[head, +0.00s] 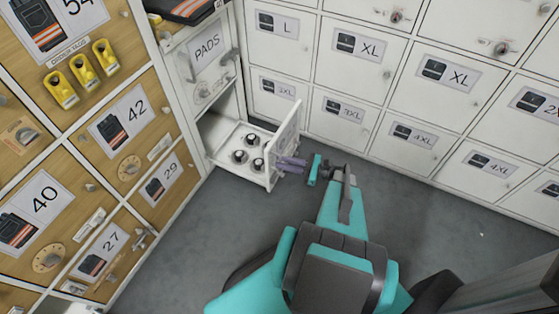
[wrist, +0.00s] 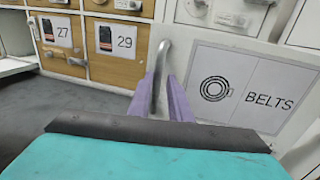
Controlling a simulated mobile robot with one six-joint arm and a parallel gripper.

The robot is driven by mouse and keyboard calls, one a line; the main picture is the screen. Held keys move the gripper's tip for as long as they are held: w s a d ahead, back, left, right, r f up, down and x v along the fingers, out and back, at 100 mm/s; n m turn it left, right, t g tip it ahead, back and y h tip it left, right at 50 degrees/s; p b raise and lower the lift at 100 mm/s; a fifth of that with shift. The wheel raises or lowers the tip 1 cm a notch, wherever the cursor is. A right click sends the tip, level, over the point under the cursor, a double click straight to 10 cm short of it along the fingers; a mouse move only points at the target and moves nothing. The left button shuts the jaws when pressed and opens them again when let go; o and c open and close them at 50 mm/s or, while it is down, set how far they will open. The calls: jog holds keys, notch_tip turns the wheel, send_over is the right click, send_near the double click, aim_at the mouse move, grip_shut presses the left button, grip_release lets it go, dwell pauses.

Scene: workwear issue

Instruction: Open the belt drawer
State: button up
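The belt drawer (head: 285,130) is the low white drawer in the narrow cabinet, and it stands pulled out. Several dark rolled belts (head: 239,156) lie on its white floor in the head view. Its front with the "BELTS" label (wrist: 238,88) fills the right of the wrist view. My gripper (head: 290,163) is at the drawer's front.
Above the drawer is an open gap, then a "PADS" drawer (head: 208,55). Wooden numbered lockers (head: 120,125) stand at the left. White size-labelled lockers (head: 355,60) run along the right. The grey floor (head: 190,235) is clear in front of the cabinets.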

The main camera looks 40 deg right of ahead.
jog(key=p+v, duration=0.1)
jog(key=v, duration=1)
jog(key=shift+w+r, duration=0.1)
jog(key=shift+w, duration=0.1)
jog(key=s+a+r+n+g+p, duration=0.15)
jog(key=a+n+g+p, duration=0.85)
jog(key=a, duration=1.6)
jog(key=s+a+r+n+g+h+p, duration=0.3)
jog(key=s+r+n+g+h+p, duration=0.1)
jog(key=n, duration=0.5)
jog(key=s+a+r+n+g+h+p, duration=0.3)
jog(key=s+r+n+g+h+p, duration=0.1)
jog(key=s+n+h, duration=0.3)
jog(key=shift+s+a+n+g, duration=0.35)
jog(key=shift+s+n+g, duration=0.35)
jog(key=shift+s+n, duration=0.4)
jog(key=shift+w, duration=0.1)
